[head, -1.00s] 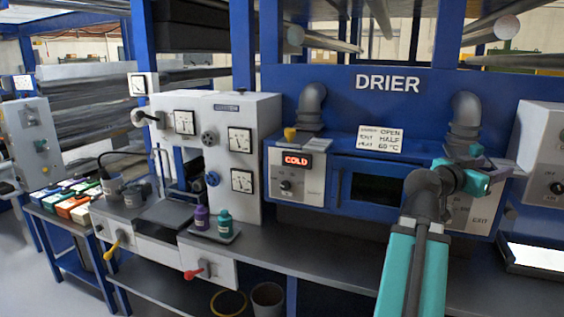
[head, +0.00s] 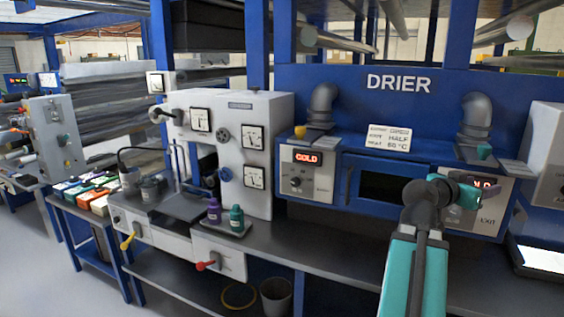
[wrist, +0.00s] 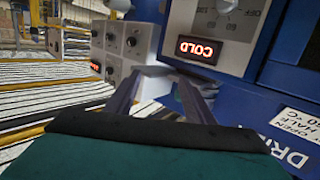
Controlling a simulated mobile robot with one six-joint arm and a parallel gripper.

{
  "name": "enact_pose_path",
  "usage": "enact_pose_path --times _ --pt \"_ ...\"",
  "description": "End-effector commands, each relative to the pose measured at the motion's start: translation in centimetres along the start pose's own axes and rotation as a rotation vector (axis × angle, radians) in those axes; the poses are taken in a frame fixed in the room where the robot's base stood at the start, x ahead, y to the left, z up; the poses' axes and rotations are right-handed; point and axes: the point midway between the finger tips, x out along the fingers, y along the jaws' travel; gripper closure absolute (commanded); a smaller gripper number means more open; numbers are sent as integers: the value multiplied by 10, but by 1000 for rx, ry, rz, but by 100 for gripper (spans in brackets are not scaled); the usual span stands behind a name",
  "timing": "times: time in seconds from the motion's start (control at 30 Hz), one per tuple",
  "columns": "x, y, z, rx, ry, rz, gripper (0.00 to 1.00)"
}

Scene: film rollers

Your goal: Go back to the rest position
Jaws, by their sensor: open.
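My gripper (head: 482,190) is in front of the right side of the drier (head: 400,150), by the exit panel. Its dark fingers are apart and show in the wrist view (wrist: 160,78), with nothing seen between them. The arm reaches up from the lower right of the head view, its teal link in front of the bench. The gripper partly covers a red display on the exit panel. In the wrist view a red display reading COLD (wrist: 198,50) appears upside down beyond the fingers.
A purple bottle (head: 214,211) and a teal bottle (head: 237,219) stand on a small tray. Overhead rollers (head: 470,33) run above the drier.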

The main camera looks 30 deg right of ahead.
Motion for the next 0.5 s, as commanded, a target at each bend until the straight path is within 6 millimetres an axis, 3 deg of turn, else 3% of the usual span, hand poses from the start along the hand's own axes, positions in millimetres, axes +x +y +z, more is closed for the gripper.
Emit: enact_pose_path --times 0.17,0.5 --pt "-10 -43 39 -47 -72 -67 51" --pt "-61 -153 154 -202 -274 -262 51"
